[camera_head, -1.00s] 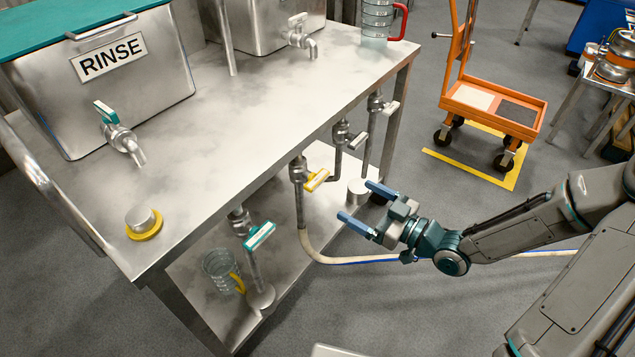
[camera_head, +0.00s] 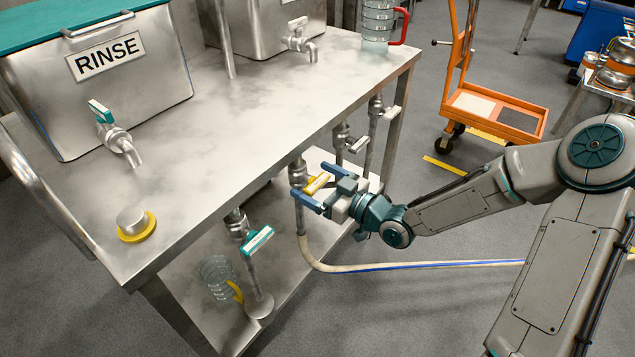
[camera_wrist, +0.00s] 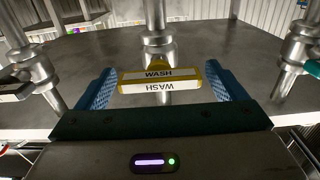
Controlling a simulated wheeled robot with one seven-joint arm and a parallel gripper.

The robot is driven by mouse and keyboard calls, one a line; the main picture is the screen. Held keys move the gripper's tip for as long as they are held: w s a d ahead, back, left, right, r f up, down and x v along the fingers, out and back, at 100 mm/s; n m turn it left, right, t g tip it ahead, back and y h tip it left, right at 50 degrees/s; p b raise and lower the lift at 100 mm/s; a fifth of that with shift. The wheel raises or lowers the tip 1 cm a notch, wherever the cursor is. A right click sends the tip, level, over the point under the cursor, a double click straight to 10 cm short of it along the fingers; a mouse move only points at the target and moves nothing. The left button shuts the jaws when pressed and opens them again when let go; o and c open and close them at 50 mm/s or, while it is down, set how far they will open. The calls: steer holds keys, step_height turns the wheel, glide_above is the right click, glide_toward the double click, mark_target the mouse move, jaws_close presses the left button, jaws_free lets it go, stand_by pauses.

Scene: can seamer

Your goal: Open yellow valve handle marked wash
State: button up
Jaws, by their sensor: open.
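The yellow valve handle (camera_head: 317,184) is on a vertical pipe under the front edge of the steel table. In the wrist view the handle (camera_wrist: 160,79) lies level across the picture and bears the label WASH on two faces. My gripper (camera_head: 313,183) is open, with its blue fingers on either side of the handle. In the wrist view one finger (camera_wrist: 97,90) is just left of the handle and the other (camera_wrist: 222,82) is just right of it, with small gaps visible. The metal valve body (camera_wrist: 158,46) is behind the handle.
A teal-handled valve (camera_head: 257,240) is on the pipe to the left, and white-handled valves (camera_head: 360,145) are to the right. A pale hose (camera_head: 400,266) runs from the wash pipe across the floor. A clear jug (camera_head: 218,278) stands on the lower shelf. The steel tabletop (camera_head: 240,130) is above.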

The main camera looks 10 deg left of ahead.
steer(key=c, duration=1)
steer(key=shift+f+b, duration=0.1)
steer(key=shift+b, duration=0.2)
steer(key=n+b, duration=0.3)
steer(key=n, duration=0.1)
steer(key=shift+s+f+n+b, duration=0.1)
steer(key=shift+f+n+b, duration=0.05)
steer(key=shift+n+b, duration=0.2)
steer(key=n+b, duration=0.3)
steer(key=n, duration=0.1)
steer(key=o, duration=1)
steer(key=shift+s+d, duration=0.1)
